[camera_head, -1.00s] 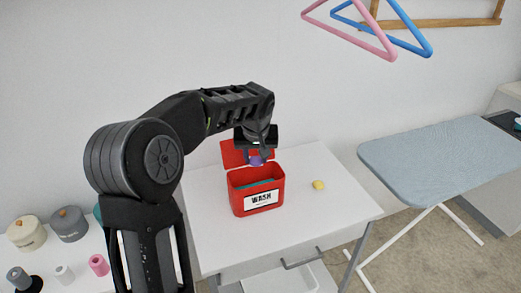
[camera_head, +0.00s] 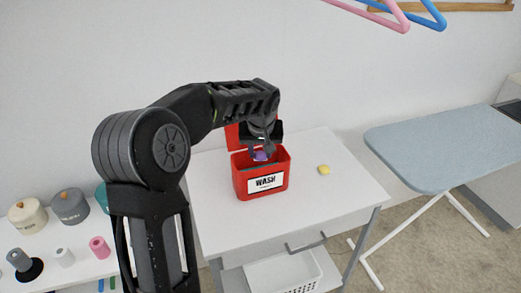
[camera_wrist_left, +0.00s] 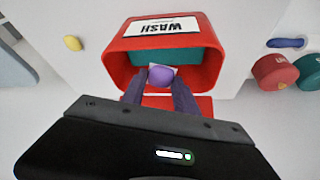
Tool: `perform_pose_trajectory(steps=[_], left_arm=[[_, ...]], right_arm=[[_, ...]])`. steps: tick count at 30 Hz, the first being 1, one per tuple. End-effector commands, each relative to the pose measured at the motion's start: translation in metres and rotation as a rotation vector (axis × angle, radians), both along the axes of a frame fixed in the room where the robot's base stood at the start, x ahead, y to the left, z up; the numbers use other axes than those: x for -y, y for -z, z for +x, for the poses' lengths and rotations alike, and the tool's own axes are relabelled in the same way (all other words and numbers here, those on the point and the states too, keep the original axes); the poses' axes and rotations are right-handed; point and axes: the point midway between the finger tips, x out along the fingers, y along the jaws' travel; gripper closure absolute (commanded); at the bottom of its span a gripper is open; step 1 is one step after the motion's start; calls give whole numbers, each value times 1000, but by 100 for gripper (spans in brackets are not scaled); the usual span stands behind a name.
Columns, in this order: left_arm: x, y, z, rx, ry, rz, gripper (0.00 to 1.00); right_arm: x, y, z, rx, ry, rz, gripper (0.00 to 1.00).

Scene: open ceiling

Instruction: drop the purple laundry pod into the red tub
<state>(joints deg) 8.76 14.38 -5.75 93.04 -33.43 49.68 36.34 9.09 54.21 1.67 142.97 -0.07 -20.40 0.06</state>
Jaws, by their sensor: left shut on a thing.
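The purple laundry pod (camera_head: 260,156) is between the fingers of my left gripper (camera_head: 261,150). In the left wrist view the pod (camera_wrist_left: 160,75) sits between the fingertips, over the open mouth of the red tub. The red tub (camera_head: 240,184) carries a "WASH" label and stands on the white table with its lid tipped open at the back. The tub (camera_wrist_left: 116,68) also shows in the left wrist view, with something teal inside. My left gripper is shut on the pod. The gripper partly hides the lid and the tub's rim. My right gripper is not in view.
A yellow pod (camera_head: 324,170) lies on the white table (camera_head: 330,202), right of the tub. A blue ironing board (camera_head: 440,150) stands at the right. Lidded jars (camera_head: 70,206) and thread spools (camera_head: 99,246) stand at the left. Hangers (camera_head: 405,15) hang above.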

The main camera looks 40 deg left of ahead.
Motion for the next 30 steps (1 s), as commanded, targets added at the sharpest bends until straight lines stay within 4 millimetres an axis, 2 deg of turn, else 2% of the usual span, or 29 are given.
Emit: perform_pose_trajectory(steps=[11,12,20,30], left_arm=[[0,3,0,0,0,0,100],[0,2,0,0,0,0,62],[0,2,0,1,0,1,40],[1,0,0,2,0,0,39]], right_arm=[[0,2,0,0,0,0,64],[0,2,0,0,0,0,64],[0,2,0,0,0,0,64],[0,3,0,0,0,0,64]])
